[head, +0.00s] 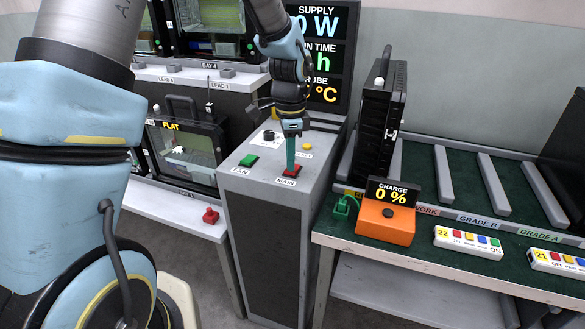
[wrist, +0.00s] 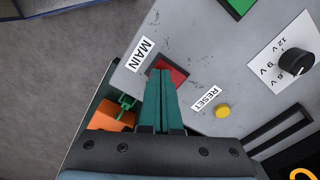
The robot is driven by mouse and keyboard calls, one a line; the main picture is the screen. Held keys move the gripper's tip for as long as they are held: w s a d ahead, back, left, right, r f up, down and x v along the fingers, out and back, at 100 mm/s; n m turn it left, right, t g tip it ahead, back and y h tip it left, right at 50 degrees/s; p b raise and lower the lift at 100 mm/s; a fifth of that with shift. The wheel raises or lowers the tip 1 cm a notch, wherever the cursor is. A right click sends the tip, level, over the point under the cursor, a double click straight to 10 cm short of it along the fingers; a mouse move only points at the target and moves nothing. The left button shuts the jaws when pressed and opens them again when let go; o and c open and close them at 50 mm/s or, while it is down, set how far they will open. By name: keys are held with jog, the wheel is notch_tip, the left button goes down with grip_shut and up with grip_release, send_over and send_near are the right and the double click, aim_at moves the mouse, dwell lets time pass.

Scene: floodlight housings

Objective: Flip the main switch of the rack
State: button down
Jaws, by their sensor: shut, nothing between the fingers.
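The rack is a grey cabinet (head: 260,185) with controls on its sloped top. The main switch is a red rocker (head: 290,171) beside the MAIN label (head: 286,182); in the wrist view the red switch (wrist: 176,72) shows partly behind my fingers. My gripper (head: 291,168) points down with its green fingers closed together and empty. In the wrist view the fingertips (wrist: 161,70) overlap the red switch's near-left part. They are at or just above it; I cannot tell whether they touch. The fingers hide part of the switch, and its position is unclear.
On the rack top are a green FAN switch (head: 249,160), a yellow RESET button (head: 307,146) and a black voltage knob (wrist: 296,61). A bench at right holds an orange charger (head: 384,222) reading 0 % and power strips (head: 468,242). Shelves with housings stand at left.

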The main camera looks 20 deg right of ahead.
jog(key=shift+f, duration=0.3)
jog(key=shift+r, duration=0.15)
notch_tip(320, 180, up, 7)
jog(key=p, duration=0.6)
dwell(0.5)
jog(key=s+a+r+n, duration=0.2)
jog(key=a+n, duration=0.7)
jog(key=a, duration=0.6)
jog(key=s+a+r+n+t, duration=0.1)
jog(key=s+a+r+n, duration=0.1)
jog(key=a+n, duration=0.8)
jog(key=a+r, duration=0.1)
jog(key=a, duration=0.4)
jog(key=shift+t, duration=0.3)
